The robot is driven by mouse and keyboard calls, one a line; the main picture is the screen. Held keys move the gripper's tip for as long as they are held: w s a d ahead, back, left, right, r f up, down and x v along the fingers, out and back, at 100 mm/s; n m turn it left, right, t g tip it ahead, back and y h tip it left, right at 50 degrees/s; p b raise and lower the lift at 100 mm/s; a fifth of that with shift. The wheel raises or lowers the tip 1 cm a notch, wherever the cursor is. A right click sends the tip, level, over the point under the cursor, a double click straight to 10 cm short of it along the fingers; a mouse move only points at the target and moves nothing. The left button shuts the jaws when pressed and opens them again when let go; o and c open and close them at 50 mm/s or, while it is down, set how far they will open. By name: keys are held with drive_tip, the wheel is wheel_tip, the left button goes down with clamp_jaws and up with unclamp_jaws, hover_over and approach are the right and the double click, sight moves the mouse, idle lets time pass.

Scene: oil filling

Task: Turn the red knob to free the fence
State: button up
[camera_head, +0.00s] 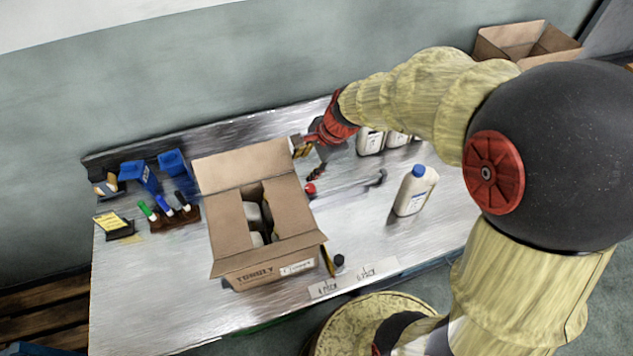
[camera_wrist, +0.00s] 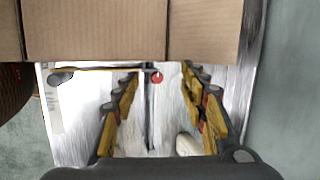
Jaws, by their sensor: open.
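The red knob (camera_head: 310,189) stands on the metal table close to the right side of the open cardboard box. In the wrist view the red knob (camera_wrist: 157,77) shows between my fingertips, farther off and not touched. A thin dark and yellow bar, apparently the fence (camera_wrist: 105,69), runs along the box from a black knob toward the red knob. In the head view only a yellow end of the fence (camera_head: 327,260) shows; the box hides most of it. My gripper (camera_head: 301,147) is open and empty, above the table beyond the red knob. Its yellow-padded fingers (camera_wrist: 160,88) are spread.
The cardboard box (camera_head: 262,270) holds white bottles, and its flaps spread beside the knob. A white bottle with a blue cap (camera_head: 415,192) stands to the right. More bottles (camera_head: 370,141) stand near my wrist. Markers (camera_head: 163,203) and blue bins (camera_head: 140,175) are at left.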

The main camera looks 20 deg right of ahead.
sight(311, 187)
drive_tip(key=w+d+f+m, duration=0.1)
drive_tip(key=w+f+m, duration=0.1)
drive_tip(key=f, duration=0.5)
drive_tip(key=w+d+f+m, duration=0.1)
drive_tip(key=w+f+m, duration=0.1)
drive_tip(key=f+m, duration=0.3)
drive_tip(key=w+d+f+m, duration=0.1)
drive_tip(key=w+f+m, duration=0.2)
drive_tip(key=f, duration=0.6)
drive_tip(key=shift+w+d+f+m+g, duration=0.1)
drive_tip(key=shift+d+f+m+g, duration=0.2)
drive_tip(key=shift+f+m, duration=0.1)
drive_tip(key=shift+c, duration=1.3)
drive_tip(key=c, duration=0.9)
